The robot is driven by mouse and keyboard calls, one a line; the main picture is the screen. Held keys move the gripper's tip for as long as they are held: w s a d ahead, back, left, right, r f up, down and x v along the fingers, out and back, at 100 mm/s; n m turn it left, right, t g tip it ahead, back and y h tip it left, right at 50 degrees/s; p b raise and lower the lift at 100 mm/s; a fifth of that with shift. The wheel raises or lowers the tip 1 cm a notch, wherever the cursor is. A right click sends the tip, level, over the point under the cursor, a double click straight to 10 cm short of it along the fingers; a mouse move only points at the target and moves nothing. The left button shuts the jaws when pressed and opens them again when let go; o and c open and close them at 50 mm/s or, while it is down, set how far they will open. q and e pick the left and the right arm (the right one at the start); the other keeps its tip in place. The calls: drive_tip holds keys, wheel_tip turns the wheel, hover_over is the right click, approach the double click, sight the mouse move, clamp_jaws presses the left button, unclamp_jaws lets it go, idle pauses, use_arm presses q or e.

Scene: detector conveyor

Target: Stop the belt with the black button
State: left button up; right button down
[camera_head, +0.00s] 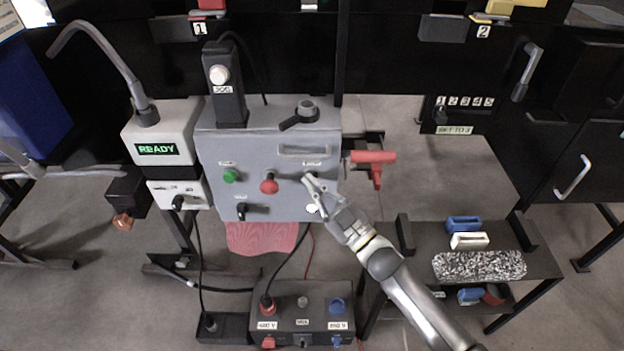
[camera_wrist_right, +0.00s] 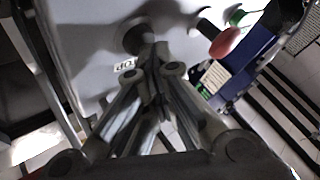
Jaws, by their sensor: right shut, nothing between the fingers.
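The grey control box (camera_head: 210,150) stands in the middle of the head view. Its front carries a green button (camera_head: 230,176), a red mushroom button (camera_head: 269,186) and, at the right, a black button (camera_head: 309,176) partly covered by my fingers. My right gripper (camera_head: 311,181) is shut and empty, its tips at the black button. In the right wrist view the black button (camera_wrist_right: 135,38) shows just beyond the fingertips (camera_wrist_right: 156,58), above a partly hidden white label. I cannot tell whether the tips touch it or whether it is pressed. My left gripper is not in view.
A display reading READY (camera_head: 156,149) is left of the box. A red handle (camera_head: 372,157) sticks out at its right. A black lever (camera_head: 300,117) is on top. A lower socket box (camera_head: 303,310) with cables stands below. A shelf (camera_head: 405,250) with small blocks is at right.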

drive_tip(key=shift+s, duration=0.1)
idle(0.3)
drive_tip(key=shift+s+p, duration=0.5)
drive_tip(key=shift+s, duration=0.3)
drive_tip(key=s+p, duration=0.2)
drive_tip(key=s, duration=0.3)
idle(0.7)
